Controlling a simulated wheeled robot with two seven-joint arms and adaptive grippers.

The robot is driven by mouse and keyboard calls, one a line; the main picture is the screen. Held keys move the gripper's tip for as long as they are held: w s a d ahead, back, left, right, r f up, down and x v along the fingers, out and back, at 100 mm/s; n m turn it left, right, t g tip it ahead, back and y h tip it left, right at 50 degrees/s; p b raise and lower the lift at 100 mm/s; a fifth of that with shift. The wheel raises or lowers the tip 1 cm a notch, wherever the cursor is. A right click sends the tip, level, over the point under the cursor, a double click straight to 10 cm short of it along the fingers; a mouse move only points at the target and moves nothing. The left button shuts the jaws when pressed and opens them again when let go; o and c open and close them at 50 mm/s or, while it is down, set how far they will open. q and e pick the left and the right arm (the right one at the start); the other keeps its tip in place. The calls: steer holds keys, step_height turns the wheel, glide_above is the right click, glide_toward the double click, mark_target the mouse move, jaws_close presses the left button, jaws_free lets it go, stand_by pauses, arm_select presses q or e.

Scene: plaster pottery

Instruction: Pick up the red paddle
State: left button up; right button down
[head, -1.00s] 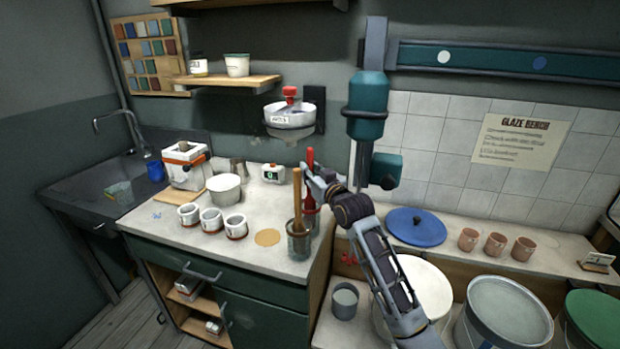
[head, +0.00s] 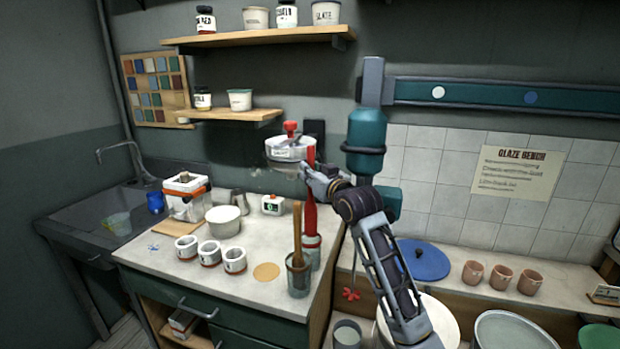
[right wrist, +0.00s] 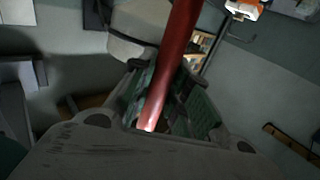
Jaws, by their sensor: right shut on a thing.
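The red paddle (head: 311,208) stands upright above a pale holder (head: 312,250) at the right end of the counter. My right gripper (head: 314,176) is shut on the upper part of its shaft. In the right wrist view the red shaft (right wrist: 172,70) runs between the green finger pads (right wrist: 168,98). Whether the paddle's lower end is clear of the holder I cannot tell. My left gripper is not in view.
A glass jar with wooden tools (head: 298,270) stands just in front of the holder. Several white cups (head: 210,252) and a white bowl (head: 223,221) are to the left. A wall-mounted dispenser (head: 290,148) hangs close behind the gripper. The blue lid (head: 420,262) lies to the right.

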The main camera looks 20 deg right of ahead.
arm_select(q)
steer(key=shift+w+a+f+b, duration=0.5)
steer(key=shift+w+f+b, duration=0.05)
steer(key=shift+b, duration=0.2)
arm_select(e)
steer(key=s+d, duration=0.3)
steer(key=s, duration=1.4)
steer(key=shift+d, duration=0.2)
steer(key=shift+s, duration=0.1)
